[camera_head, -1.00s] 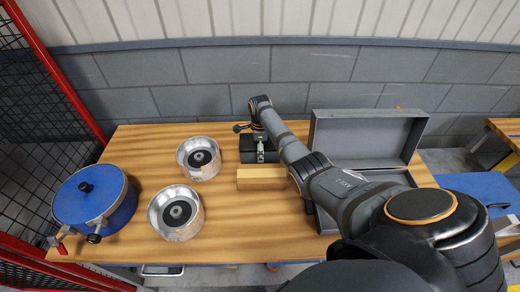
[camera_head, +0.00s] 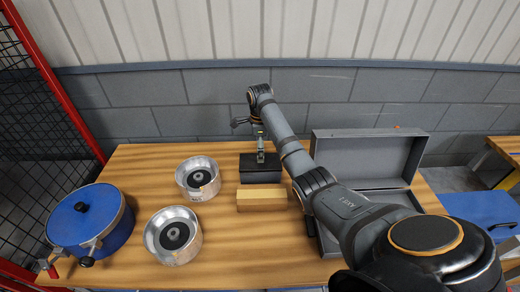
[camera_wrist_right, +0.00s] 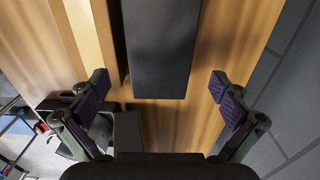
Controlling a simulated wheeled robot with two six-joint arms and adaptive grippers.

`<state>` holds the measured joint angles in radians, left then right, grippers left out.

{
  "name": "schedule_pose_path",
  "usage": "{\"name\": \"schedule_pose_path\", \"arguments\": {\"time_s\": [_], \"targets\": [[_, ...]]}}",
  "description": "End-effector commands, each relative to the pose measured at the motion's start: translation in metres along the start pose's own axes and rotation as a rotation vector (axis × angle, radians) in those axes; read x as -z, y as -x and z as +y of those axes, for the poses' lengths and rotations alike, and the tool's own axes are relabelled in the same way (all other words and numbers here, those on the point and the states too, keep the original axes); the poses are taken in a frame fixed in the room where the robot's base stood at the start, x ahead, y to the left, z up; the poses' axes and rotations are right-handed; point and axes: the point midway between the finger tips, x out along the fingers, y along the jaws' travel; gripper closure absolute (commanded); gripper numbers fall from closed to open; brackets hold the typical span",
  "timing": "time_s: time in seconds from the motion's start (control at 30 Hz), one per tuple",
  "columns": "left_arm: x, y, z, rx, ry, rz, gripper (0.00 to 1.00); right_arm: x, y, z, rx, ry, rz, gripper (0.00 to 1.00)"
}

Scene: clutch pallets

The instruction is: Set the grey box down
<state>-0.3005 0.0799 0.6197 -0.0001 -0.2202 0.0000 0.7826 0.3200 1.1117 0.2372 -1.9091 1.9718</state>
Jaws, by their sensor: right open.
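The dark grey box (camera_head: 260,176) rests on the wooden table behind a wooden block (camera_head: 262,199). In the right wrist view, the box (camera_wrist_right: 160,50) lies in the gap between my spread fingers, further off than the fingertips, with neither finger touching it. My right gripper (camera_head: 261,150) points down over the box in the head view; the wrist view shows its two fingers (camera_wrist_right: 163,92) wide apart and empty. The box's far end is cut off in the wrist view. My left gripper is not in view.
Two round metal housings (camera_head: 198,178) (camera_head: 172,236) and a blue lidded pot (camera_head: 86,219) stand on the left. An open grey case (camera_head: 366,157) stands on the right, partly hidden by my right arm. A block wall (camera_head: 160,105) runs behind the table (camera_head: 130,165).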

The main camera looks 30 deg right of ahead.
Motion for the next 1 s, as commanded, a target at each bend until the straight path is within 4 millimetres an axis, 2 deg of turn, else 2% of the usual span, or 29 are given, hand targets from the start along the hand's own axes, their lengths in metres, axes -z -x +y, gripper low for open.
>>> {"name": "schedule_pose_path", "arguments": {"time_s": [0.2,0.37,0.47,0.73,1.0], "targets": [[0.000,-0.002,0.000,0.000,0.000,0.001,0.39,0.000,0.008,0.000,0.000,0.000,0.000,0.00],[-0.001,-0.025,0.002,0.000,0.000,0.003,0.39,0.002,-0.008,-0.002,-0.002,0.000,-0.001,0.00],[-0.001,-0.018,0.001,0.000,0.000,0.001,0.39,0.002,-0.004,-0.002,-0.004,0.001,0.000,0.00],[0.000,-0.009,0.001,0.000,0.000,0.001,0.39,0.003,-0.046,-0.002,-0.006,0.000,0.000,0.00],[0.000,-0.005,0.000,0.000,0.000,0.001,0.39,0.002,-0.060,-0.002,-0.005,0.000,0.000,0.00]]}}
